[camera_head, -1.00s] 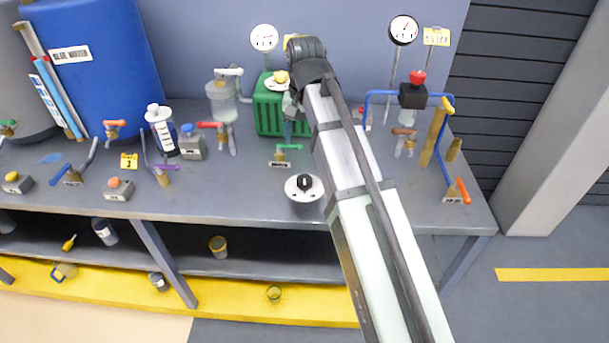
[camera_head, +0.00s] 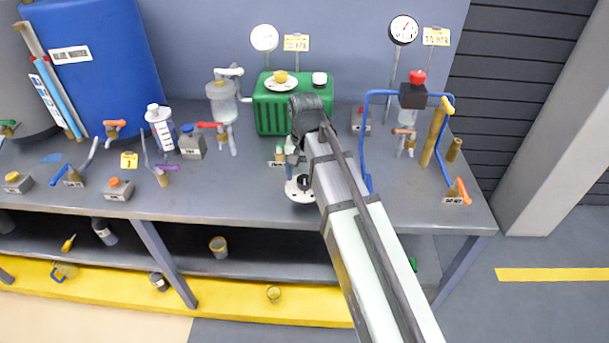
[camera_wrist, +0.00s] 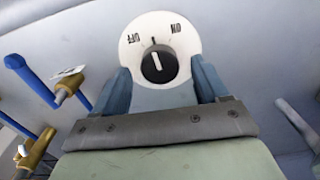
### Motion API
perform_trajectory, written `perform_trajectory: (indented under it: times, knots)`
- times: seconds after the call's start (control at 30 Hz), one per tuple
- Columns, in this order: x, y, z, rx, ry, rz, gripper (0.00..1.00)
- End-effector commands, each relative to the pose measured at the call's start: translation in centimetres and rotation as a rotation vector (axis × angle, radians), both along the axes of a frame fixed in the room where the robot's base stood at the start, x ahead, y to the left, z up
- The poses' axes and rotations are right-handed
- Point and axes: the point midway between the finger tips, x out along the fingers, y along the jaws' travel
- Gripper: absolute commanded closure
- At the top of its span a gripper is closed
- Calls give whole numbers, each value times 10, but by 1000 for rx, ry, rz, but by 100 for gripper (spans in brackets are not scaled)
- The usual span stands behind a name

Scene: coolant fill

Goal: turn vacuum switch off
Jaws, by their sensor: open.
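The switch is a round white plate (camera_head: 300,194) with a black knob, at the table's front edge in the head view, partly hidden by my gripper (camera_head: 296,165). In the wrist view the plate (camera_wrist: 135,55) is marked OFF and ON, and the black knob (camera_wrist: 160,68) sits at its centre. A white line on the knob lies nearly along the picture's vertical, close to a short mark between the two words. My gripper (camera_wrist: 162,78) is open and points at the plate. Its blue-grey fingers stand apart, one to each side below the knob, and contact cannot be told.
Blue pipes with an orange handle (camera_head: 463,190) rise at the right. In the wrist view a blue-handled brass valve (camera_wrist: 66,88) lies left of the fingers.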

Motion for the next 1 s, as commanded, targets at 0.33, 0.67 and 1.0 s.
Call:
perform_trajectory:
  times: [0.33, 0.67, 1.0]
  knots:
    - [0, 0, -12, 0, 0, 0, 26]
    - [0, 0, -12, 0, 0, 0, 40]
    - [0, 0, -12, 0, 0, 0, 72]
